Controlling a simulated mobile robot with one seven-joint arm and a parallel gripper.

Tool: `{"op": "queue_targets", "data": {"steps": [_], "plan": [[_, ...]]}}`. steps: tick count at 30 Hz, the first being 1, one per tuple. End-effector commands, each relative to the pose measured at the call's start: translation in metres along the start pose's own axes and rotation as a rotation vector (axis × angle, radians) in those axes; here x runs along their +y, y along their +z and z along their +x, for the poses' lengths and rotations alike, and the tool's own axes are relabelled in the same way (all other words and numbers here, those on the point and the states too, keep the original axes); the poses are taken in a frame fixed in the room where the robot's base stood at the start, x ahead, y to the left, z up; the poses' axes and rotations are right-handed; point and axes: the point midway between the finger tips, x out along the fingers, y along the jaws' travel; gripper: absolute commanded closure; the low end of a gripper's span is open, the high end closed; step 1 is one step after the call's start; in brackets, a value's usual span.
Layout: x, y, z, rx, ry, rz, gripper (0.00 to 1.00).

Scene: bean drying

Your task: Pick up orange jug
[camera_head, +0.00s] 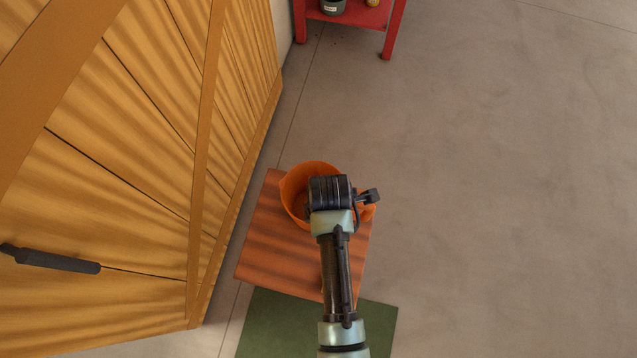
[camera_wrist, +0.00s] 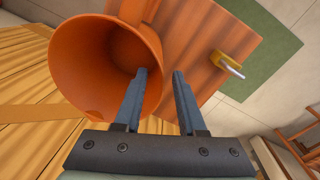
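The orange jug (camera_head: 295,190) stands upright on a small wooden table (camera_head: 275,250), its open mouth facing up. Its handle (camera_head: 368,212) shows at the right, partly behind my gripper. In the wrist view the jug (camera_wrist: 80,65) fills the upper left. My gripper (camera_wrist: 160,72) is open and empty, its two fingers apart. The left finger overlaps the jug's mouth and rim; the right finger lies over the wooden table top outside the jug. I cannot tell whether either finger touches the jug. In the head view my wrist hides the fingers and part of the jug.
A small tool with a yellow-brown part and metal shaft (camera_wrist: 230,65) lies on the table. A green mat (camera_head: 375,330) is below. A wooden door (camera_head: 130,180) with a dark handle stands close left. A red shelf (camera_head: 345,15) is at the top. Floor at right is clear.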

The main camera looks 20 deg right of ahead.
Motion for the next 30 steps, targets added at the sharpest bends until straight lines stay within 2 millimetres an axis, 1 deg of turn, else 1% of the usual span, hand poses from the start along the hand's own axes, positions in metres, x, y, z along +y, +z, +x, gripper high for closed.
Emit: {"op": "queue_targets", "data": {"steps": [3,6,14,15,16,20,21,22,30], "plan": [[0.0,0.0,0.014,0.0,-0.003,0.0,0.6],[0.001,0.0,0.021,0.0,0.0,-0.001,0.6],[0.001,0.0,0.025,0.0,0.001,-0.001,0.6],[0.001,0.0,0.025,0.0,0.001,-0.001,0.62],[0.001,0.0,0.025,0.0,0.001,-0.001,0.68],[0.0,0.0,0.025,0.0,0.001,-0.001,0.91],[0.0,0.0,0.025,0.0,0.001,-0.001,0.98],[0.0,0.0,0.025,0.0,0.001,-0.001,1.0],[0.0,0.0,0.024,0.0,0.0,0.0,1.0]]}}
